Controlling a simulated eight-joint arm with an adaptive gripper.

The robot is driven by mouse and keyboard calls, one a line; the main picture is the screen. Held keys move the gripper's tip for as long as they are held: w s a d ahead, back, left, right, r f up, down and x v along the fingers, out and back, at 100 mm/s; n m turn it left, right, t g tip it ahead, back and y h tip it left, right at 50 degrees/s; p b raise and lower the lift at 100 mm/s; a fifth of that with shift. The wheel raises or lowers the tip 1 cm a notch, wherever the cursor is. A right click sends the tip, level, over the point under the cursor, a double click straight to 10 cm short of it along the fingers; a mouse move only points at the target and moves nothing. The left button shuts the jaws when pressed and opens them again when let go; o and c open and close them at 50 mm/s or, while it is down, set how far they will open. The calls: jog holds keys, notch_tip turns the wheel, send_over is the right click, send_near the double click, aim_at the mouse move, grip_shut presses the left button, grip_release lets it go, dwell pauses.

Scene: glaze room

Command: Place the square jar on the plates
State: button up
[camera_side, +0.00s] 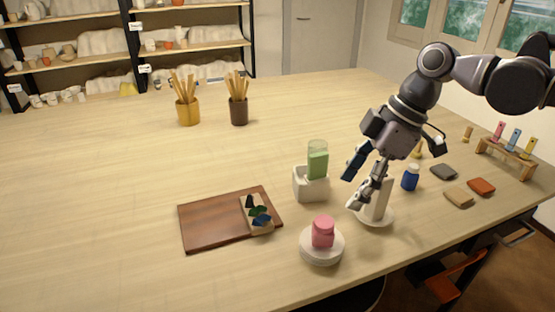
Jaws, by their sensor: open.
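A pink jar with squarish sides (322,233) stands upright on a low stack of round white plates (321,256) near the front edge of the table. My gripper (354,191) is open, behind and to the right of the pink jar and apart from it. Its fingers are close to a pale upright block (379,203), which stands on a white dish (378,222); the fingers partly hide the block, and I cannot tell if they touch it. A green, clear-topped container (317,161) sits in a white square holder (310,187).
A brown board (205,222) with dark blue and green pieces lies left. Two tool pots (188,113) (239,112) stand behind. A blue bottle (410,179), coloured tiles (481,187) and a wooden rack (505,152) are right. The table's left side is clear.

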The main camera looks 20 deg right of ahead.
jog(key=s+d+f+m+t+h, duration=0.1)
jog(key=s+d+f+m, duration=0.2)
jog(key=d, duration=0.3)
jog(key=s+d+f+m+t+h, duration=0.1)
jog(key=s+d+f+m+t, duration=0.1)
jog(key=d+m, duration=0.4)
jog(key=s+d+f+m+t+h, duration=0.2)
jog(key=s+d+f+m, duration=0.2)
jog(key=d, duration=0.3)
jog(key=shift+d, duration=0.25)
jog(key=shift+f, duration=0.1)
